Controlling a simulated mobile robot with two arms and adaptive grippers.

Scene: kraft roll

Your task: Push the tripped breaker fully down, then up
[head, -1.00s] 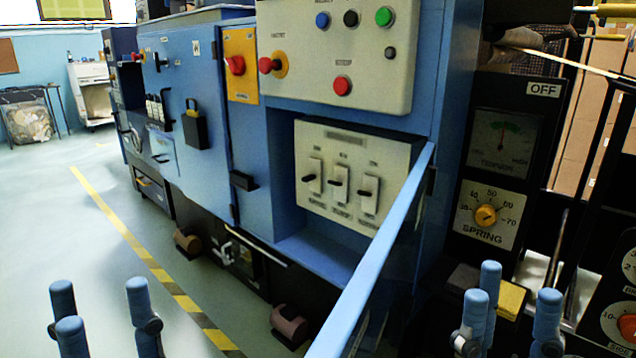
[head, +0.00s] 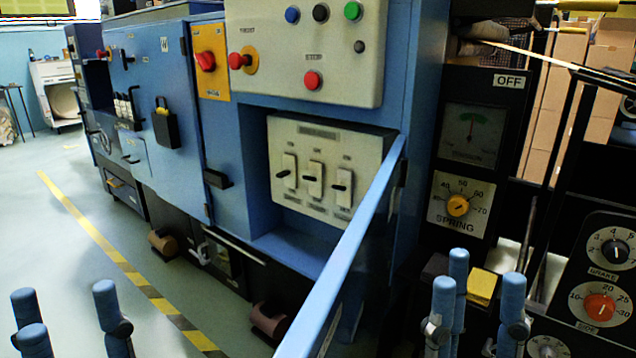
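The breaker panel (head: 318,133) is a pale plate set in a recess of the blue cabinet, behind an open blue door (head: 352,245) seen nearly edge-on. It carries three breakers with black levers: left (head: 289,172), middle (head: 315,178) and right (head: 344,190). The levers sit at slightly different heights; I cannot tell which is tripped. My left gripper (head: 66,318) is at the bottom left, its blue fingers spread and empty. My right gripper (head: 478,305) is at the bottom right, fingers spread and empty. Both are well apart from the breakers.
Above the recess is a control panel (head: 300,40) with coloured buttons and a red knob (head: 238,60). A black console with a SPRING dial (head: 458,205) and a yellow block (head: 482,285) stand at right. Open floor (head: 60,240) lies left of the striped line.

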